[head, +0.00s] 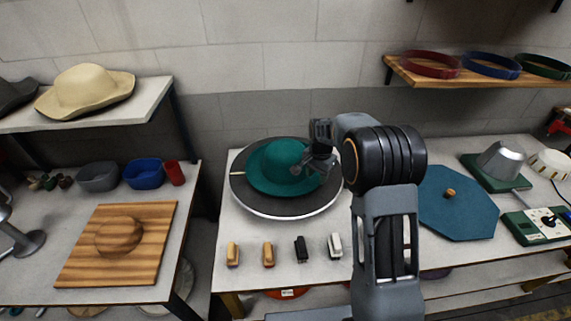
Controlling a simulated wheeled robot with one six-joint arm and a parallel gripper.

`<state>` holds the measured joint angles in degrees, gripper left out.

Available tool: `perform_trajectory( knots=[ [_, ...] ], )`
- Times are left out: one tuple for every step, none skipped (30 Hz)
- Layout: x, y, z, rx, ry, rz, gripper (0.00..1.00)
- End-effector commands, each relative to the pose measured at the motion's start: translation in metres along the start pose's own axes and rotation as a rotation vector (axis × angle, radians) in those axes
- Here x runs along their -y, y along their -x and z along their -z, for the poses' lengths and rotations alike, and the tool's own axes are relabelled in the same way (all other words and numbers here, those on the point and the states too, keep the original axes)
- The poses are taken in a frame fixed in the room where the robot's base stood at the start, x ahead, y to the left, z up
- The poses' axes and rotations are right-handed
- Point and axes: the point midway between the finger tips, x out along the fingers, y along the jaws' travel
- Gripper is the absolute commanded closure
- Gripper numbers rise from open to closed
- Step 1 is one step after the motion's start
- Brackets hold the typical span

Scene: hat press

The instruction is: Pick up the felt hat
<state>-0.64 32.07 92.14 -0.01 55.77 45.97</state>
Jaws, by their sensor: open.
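A teal felt hat (273,168) with a round crown and a flat brim sits on a dark round turntable (249,203) on the middle white table. My gripper (300,170) is open at the right side of the crown, above the brim. Whether a finger touches the hat cannot be told, and my gripper hides part of the brim's right side. A cream wide-brimmed hat (86,90) lies on the upper left shelf, with part of a dark hat (14,95) beside it.
Several small brushes (268,254) stand along the table front. A blue octagonal mat (455,210) lies right of my arm. A wooden board with a block (88,262) lies on the left table. Hat bands (430,65) rest on the right shelf.

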Motion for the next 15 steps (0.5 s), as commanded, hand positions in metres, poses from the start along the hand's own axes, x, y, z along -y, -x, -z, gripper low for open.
perform_trajectory(
  knots=[
    [0.0, -0.002, 0.0, 0.001, 0.0, -0.001, 0.58],
    [0.0, -0.003, 0.0, 0.001, 0.0, -0.001, 0.58],
    [-0.001, -0.005, -0.001, 0.002, 0.0, -0.002, 0.58],
    [-0.001, -0.008, -0.001, 0.003, 0.0, -0.003, 0.58],
    [-0.001, -0.011, -0.001, 0.003, 0.0, -0.003, 0.58],
    [-0.002, -0.017, -0.001, 0.004, 0.0, -0.004, 0.58],
    [-0.002, -0.021, -0.001, 0.004, 0.0, -0.004, 0.58],
    [-0.002, -0.025, -0.001, 0.004, 0.0, -0.004, 0.58],
    [-0.002, -0.03, -0.002, 0.004, 0.0, -0.004, 0.58],
    [-0.002, -0.035, -0.001, 0.003, 0.0, -0.003, 0.58],
    [-0.002, -0.039, -0.001, 0.002, 0.0, -0.003, 0.58],
    [-0.002, -0.043, -0.001, 0.002, 0.0, -0.003, 0.58],
    [-0.002, -0.046, -0.001, 0.002, 0.0, -0.002, 0.58],
    [-0.002, -0.048, -0.001, 0.001, 0.0, -0.001, 0.58],
    [-0.002, -0.051, -0.001, 0.001, 0.0, -0.001, 0.58]
  ],
)
